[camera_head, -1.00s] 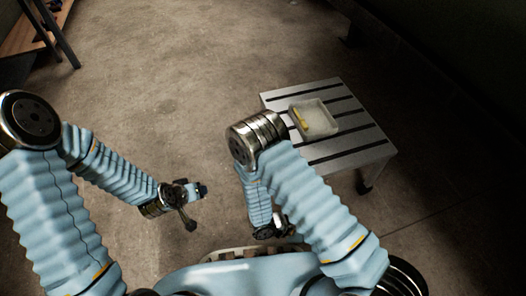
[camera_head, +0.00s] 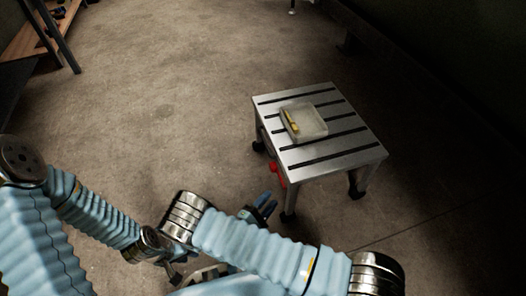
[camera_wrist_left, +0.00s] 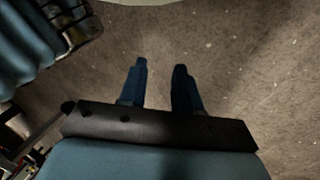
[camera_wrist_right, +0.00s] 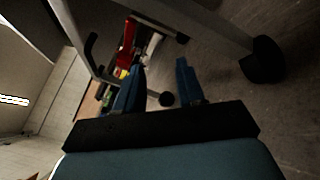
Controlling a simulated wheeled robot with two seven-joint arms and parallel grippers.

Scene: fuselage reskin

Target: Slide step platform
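The step platform (camera_head: 345,147) is a low metal table with dark slots across its top and dark feet. It stands on the floor right of centre in the head view. My right gripper (camera_head: 265,204) is near the platform's front-left leg, low and apart from it. In the right wrist view its blue fingers (camera_wrist_right: 160,80) are spread with nothing between them, and platform legs show beyond. My left gripper (camera_wrist_left: 160,82) has its fingers apart over bare floor in the left wrist view. In the head view it is largely hidden by my arms.
A clear tray (camera_head: 308,124) with a yellow item (camera_head: 292,122) in it sits on the platform top. A red object (camera_head: 276,174) shows by the platform's left side. A wooden bench (camera_head: 38,30) is at the far left. The floor left of the platform is clear.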

